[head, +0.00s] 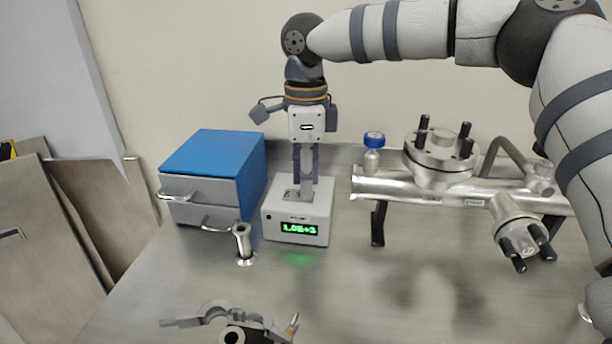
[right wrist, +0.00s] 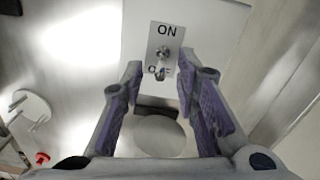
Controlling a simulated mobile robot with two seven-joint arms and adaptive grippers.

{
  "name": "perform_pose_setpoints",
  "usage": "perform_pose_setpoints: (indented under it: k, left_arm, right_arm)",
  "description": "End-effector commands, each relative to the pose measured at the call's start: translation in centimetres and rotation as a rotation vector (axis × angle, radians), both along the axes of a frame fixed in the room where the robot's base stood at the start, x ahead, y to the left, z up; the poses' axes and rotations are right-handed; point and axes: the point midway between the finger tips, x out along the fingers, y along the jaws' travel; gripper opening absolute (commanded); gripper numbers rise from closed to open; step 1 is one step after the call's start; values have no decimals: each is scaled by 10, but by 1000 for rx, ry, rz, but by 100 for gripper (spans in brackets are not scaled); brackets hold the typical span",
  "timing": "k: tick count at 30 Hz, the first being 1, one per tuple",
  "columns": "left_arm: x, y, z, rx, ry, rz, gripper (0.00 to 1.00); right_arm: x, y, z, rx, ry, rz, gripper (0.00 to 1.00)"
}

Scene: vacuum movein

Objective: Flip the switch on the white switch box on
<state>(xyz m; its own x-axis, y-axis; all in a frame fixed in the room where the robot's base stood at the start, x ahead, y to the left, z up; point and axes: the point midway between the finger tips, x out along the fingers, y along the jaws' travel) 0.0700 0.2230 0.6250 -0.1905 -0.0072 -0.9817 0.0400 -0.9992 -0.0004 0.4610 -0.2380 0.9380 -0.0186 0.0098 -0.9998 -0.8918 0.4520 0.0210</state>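The white switch box (head: 297,228) stands on the metal table in the head view, its front display lit green. In the right wrist view its top (right wrist: 212,25) carries a grey switch plate marked ON at the top. A small metal toggle (right wrist: 160,72) leans toward the lower label, which it partly covers. My right gripper (head: 306,183) comes down from above over the box. In the right wrist view its purple-padded fingers (right wrist: 159,68) are apart, one on each side of the toggle, with nothing held. Contact with the plate cannot be told. My left gripper is not in view.
A blue-topped drawer box (head: 213,155) stands left of the switch box. A short metal pipe fitting (head: 243,243) is in front. A steel pipe assembly (head: 430,188) fills the right. A hinged clamp (head: 225,312) lies at the front edge of view. The front middle of the table is clear.

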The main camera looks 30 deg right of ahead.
Motion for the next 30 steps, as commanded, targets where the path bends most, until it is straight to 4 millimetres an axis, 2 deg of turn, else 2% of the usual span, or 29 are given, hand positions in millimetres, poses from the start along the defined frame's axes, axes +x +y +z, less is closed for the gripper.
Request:
perform_pose_setpoints:
  k: [1, 5, 17, 30]
  left_arm:
    - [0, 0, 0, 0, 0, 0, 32]
    - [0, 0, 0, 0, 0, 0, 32]
    - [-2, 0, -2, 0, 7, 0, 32]
    - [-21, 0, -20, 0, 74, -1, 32]
  right_arm:
    - [0, 0, 0, 0, 0, 0, 28]
    - [0, 0, 0, 0, 0, 0, 0]
    - [2, 2, 0, -28, 21, 2, 0]
    - [10, 13, -3, -263, 204, 2, 0]
